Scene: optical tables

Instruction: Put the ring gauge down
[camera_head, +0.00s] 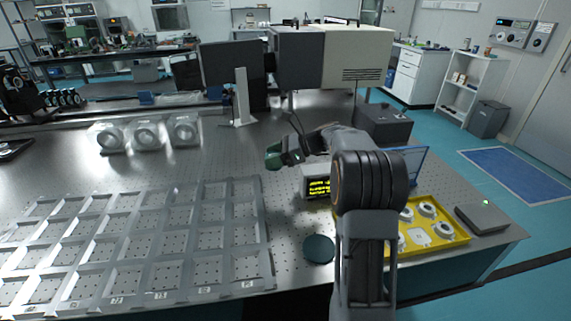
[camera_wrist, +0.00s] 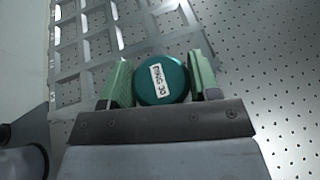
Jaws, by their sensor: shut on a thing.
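The ring gauge is a round teal piece (camera_wrist: 162,88) with a white label reading "RING 33" in the wrist view. My gripper (camera_wrist: 160,78) is shut on it, with one green finger at each side. In the head view my gripper (camera_head: 277,158) is over the middle of the perforated table (camera_head: 225,160), left of the display box. The ring gauge cannot be told clearly from the green fingers there. It appears held above the table; the exact height cannot be told.
A metal grid rack (camera_head: 135,245) with empty cells fills the front left. A dark round disc (camera_head: 319,248) lies right of it. A yellow tray (camera_head: 455,232) with white parts stands at right, beside a grey flat box (camera_head: 482,218). Three ring mounts (camera_head: 146,135) stand behind the rack.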

